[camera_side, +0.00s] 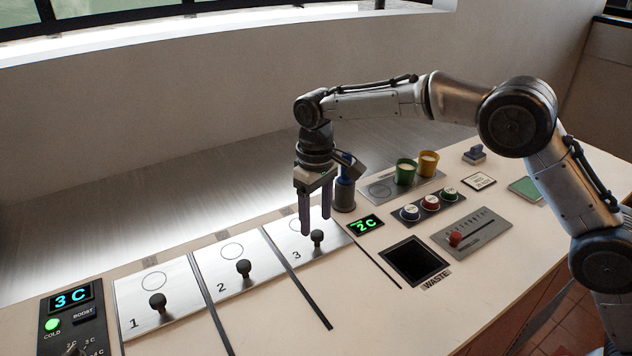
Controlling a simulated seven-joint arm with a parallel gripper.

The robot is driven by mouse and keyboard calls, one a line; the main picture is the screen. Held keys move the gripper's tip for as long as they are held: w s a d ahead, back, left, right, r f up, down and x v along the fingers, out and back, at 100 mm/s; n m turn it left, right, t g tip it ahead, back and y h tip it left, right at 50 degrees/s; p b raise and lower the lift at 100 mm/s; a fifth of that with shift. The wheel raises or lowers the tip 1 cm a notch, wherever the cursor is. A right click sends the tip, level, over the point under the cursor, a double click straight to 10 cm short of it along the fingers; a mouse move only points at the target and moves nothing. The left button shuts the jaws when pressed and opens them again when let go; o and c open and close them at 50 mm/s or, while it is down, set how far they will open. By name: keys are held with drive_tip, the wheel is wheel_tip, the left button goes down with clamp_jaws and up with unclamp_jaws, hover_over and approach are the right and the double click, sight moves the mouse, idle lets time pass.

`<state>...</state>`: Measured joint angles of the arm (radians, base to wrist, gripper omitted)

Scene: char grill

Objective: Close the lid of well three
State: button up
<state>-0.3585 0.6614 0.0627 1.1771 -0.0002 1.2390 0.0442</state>
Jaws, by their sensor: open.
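The lid of well three (295,246) is a flat metal plate marked 3 with a dark knob (317,238). It appears to lie flat in line with the lids of well one (180,304) and well two (225,264). My gripper (316,225) points down over lid three, its fingers apart and empty. The fingertips are close to the knob, just above or behind it; I cannot tell whether they touch it. My fingers hide part of lid three.
A blue-topped grey cylinder (344,190) stands right behind my gripper. A green display reading 2C (366,224), a square waste opening (414,262), coloured buttons (429,207), a red-knobbed slider (470,234) and two cups (416,168) lie to the right. A control panel (72,325) is front left.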

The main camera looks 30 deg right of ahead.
wheel_tip(320, 180, up, 11)
idle(0.3)
drive_tip(key=shift+r, duration=0.1)
